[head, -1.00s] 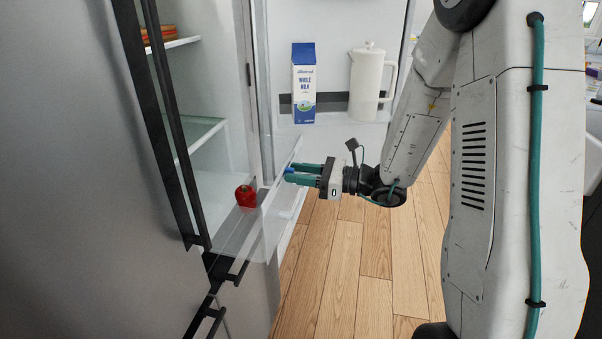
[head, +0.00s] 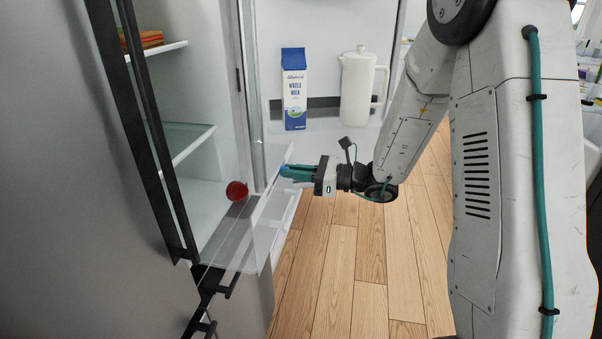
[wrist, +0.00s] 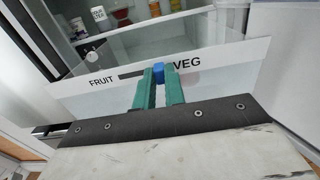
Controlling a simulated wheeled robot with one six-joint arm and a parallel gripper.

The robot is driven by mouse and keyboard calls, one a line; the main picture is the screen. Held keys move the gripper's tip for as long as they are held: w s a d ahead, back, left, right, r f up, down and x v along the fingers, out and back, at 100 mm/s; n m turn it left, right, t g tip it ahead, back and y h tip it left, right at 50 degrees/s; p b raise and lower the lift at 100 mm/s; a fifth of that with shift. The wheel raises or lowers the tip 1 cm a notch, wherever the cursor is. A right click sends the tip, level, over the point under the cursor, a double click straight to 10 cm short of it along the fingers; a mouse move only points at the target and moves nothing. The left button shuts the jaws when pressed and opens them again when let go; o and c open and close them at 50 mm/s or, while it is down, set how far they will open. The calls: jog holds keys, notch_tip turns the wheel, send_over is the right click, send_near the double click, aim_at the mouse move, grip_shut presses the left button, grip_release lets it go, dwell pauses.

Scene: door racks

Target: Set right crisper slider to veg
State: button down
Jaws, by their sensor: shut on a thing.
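The blue slider knob (wrist: 158,70) sits in a dark slot (wrist: 132,73) on the white strip of the clear crisper drawer front (head: 262,218). The printed word FRUIT (wrist: 101,81) is left of the slot and VEG (wrist: 187,64) is right of it. The knob is towards the VEG side, with dark slot showing on its left. The fingers partly hide the slot's right end. My gripper (wrist: 159,77) has its teal fingers shut on the knob. In the head view, my gripper (head: 284,171) reaches the drawer front from the right.
A red round item (head: 237,190) lies in the drawer. A milk carton (head: 294,90) and white jug (head: 358,88) stand on the open door's shelf. A glass shelf (head: 188,140) is above the drawer. Wooden floor (head: 330,260) is clear below my gripper.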

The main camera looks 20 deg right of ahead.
jog(key=c, duration=1.4)
grip_release()
jog(key=shift+d, duration=0.1)
jog(key=shift+c, duration=0.2)
jog(key=v, duration=0.7)
jog(key=shift+s+d, duration=0.2)
jog(key=shift+d, duration=0.15)
jog(key=s+a+n+g+h, duration=0.2)
jog(key=s+a+n+g, duration=0.1)
jog(key=s+n+g, duration=0.5)
jog(key=s+a+n+g+h, duration=0.25)
jog(key=s+n, duration=0.25)
jog(key=s, duration=0.4)
jog(key=s+d+r+n+t+h, duration=0.2)
jog(key=s+d+r+n+h, duration=0.2)
jog(key=s+r+n+h, duration=0.4)
jog(key=s+n+h, duration=0.3)
jog(key=s, duration=0.1)
jog(key=shift+d+r+t, duration=0.2)
jog(key=shift+d+t, duration=0.15)
jog(key=shift+d, duration=0.05)
